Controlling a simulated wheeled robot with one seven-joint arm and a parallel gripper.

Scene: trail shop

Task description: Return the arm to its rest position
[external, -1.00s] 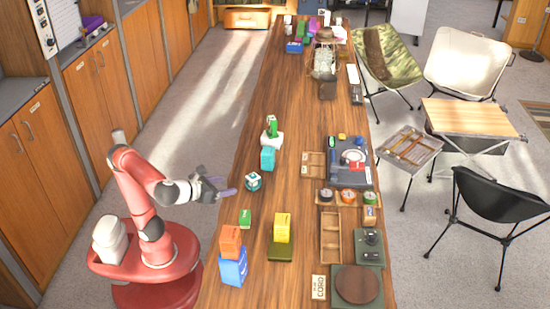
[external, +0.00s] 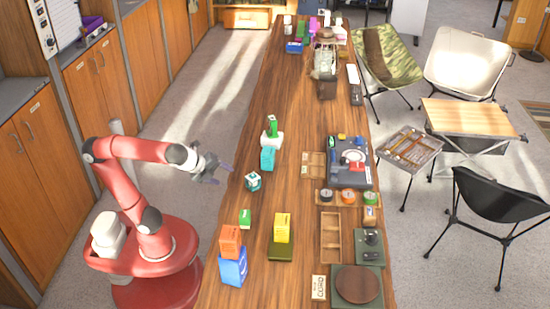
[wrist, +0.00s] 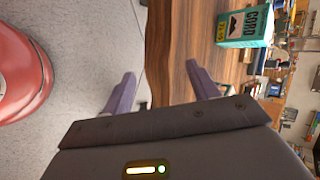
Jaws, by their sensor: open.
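My gripper (external: 224,172) is open and empty in the external view, raised beside the left edge of the long wooden table (external: 262,100). In the wrist view the two fingers of my gripper (wrist: 163,85) stand wide apart with nothing between them. Past them are the grey floor and the table's edge. A teal box (wrist: 245,25) with a mountain picture shows at the upper right of the wrist view, apart from the fingers.
A teal-and-white cube (external: 253,181) and a teal box (external: 267,158) stand on the table nearest my gripper. Orange (external: 230,242), blue (external: 233,267) and yellow boxes (external: 283,227) stand closer. Wooden cabinets (external: 75,120) line the left; floor between is clear.

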